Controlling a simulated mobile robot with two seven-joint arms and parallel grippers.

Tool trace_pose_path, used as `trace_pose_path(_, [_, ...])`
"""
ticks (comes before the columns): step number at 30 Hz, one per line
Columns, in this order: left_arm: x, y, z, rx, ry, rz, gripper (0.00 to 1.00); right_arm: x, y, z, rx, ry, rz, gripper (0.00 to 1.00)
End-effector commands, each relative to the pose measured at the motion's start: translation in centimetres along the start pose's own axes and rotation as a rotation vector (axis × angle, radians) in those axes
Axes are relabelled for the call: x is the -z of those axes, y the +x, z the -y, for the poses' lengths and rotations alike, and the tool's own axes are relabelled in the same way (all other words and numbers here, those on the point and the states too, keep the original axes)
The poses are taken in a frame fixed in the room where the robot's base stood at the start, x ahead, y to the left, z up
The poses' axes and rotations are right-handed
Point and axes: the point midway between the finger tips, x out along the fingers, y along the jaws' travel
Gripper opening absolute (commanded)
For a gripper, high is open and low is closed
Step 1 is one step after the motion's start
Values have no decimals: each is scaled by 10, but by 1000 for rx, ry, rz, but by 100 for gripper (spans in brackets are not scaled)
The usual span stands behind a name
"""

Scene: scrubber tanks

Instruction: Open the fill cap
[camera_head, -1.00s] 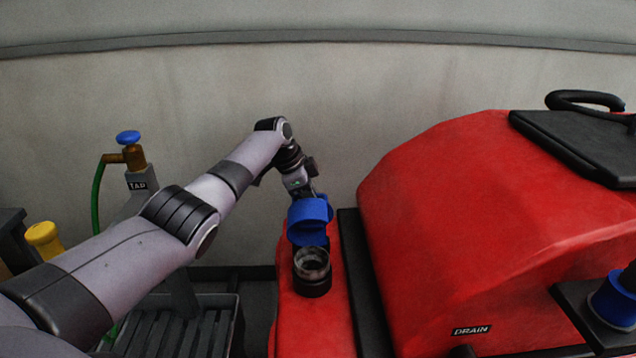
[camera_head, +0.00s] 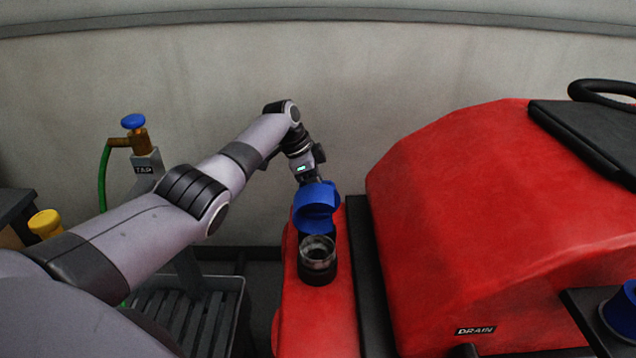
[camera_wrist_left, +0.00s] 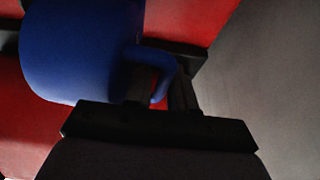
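The blue fill cap (camera_head: 316,206) stands swung up and tilted back behind the black filler neck (camera_head: 318,262) on the red machine. The neck's round mouth is uncovered. My left gripper (camera_head: 309,181) is at the cap's far upper edge. In the left wrist view the cap (camera_wrist_left: 75,50) fills the upper left, and its curved blue tab (camera_wrist_left: 164,80) sits between the dark fingers of my left gripper (camera_wrist_left: 162,88), which look closed on it. The finger contact is partly in shadow. My right gripper is not in view.
A tap (camera_head: 135,140) with a blue knob and green hose stands left. A yellow cap (camera_head: 45,223) is at far left. A wall is behind.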

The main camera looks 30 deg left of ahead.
Motion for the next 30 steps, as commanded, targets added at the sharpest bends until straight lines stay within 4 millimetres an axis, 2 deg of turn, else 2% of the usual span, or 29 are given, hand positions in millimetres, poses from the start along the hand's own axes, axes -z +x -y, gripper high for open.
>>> trace_pose_path(8, [1, -7, 2, 6, 2, -3, 24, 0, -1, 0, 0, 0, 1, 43])
trace_pose_path(21, [0, -61, 1, 5, 2, -2, 24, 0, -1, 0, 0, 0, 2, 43])
trace_pose_path(25, [0, -70, 0, 3, 0, -1, 24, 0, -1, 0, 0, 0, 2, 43])
trace_pose_path(30, [0, -72, 0, 1, -1, -1, 24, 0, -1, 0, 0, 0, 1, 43])
